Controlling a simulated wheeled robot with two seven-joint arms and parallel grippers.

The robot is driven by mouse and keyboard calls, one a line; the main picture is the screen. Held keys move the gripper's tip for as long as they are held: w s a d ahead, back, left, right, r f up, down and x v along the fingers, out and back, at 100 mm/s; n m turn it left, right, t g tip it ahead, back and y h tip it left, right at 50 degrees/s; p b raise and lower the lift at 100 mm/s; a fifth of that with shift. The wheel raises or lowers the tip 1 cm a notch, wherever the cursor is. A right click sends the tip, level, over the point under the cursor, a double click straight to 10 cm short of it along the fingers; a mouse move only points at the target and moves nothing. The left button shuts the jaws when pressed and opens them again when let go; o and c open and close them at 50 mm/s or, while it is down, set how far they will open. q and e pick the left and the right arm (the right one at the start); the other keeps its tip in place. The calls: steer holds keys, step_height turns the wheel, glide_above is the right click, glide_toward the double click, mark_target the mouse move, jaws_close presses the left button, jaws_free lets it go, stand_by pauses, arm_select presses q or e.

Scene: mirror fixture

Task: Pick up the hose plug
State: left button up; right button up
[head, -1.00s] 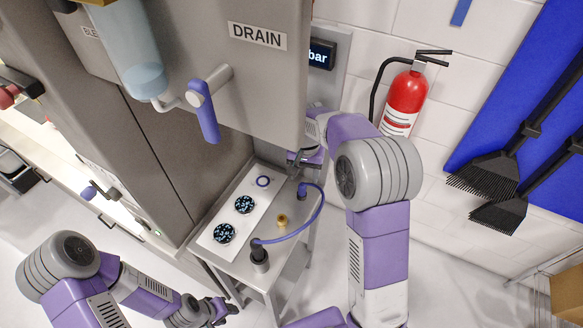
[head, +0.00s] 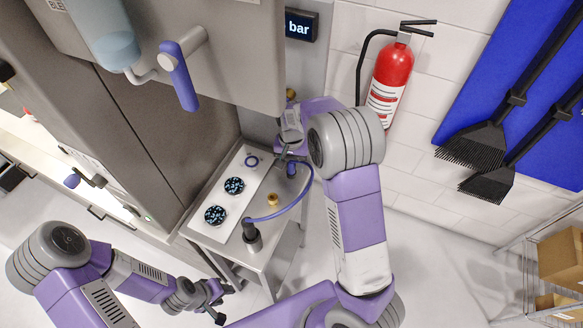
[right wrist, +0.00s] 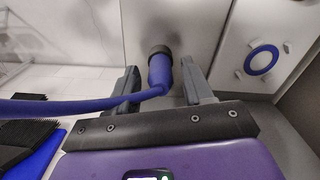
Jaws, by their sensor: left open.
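A blue hose (head: 285,208) arcs over the small metal cart. Its near end runs to a black plug (head: 251,232) standing upright at the cart's front. Its far blue end (head: 292,170) is by my right gripper (head: 284,156). In the right wrist view the blue hose end (right wrist: 160,74), with a dark collar, points away between the fingers of my right gripper (right wrist: 163,85). The fingers are apart, with a gap showing on each side of it. My left gripper (head: 218,297) is open and empty, low and left of the cart.
The cart top holds a white panel (head: 226,200) with two dark speckled discs and a blue ring (head: 252,161), plus a small brass fitting (head: 272,199). A grey cabinet (head: 180,110) with a blue-handled valve (head: 180,75) stands behind. A fire extinguisher (head: 390,80) hangs right.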

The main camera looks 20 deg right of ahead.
jaws_close()
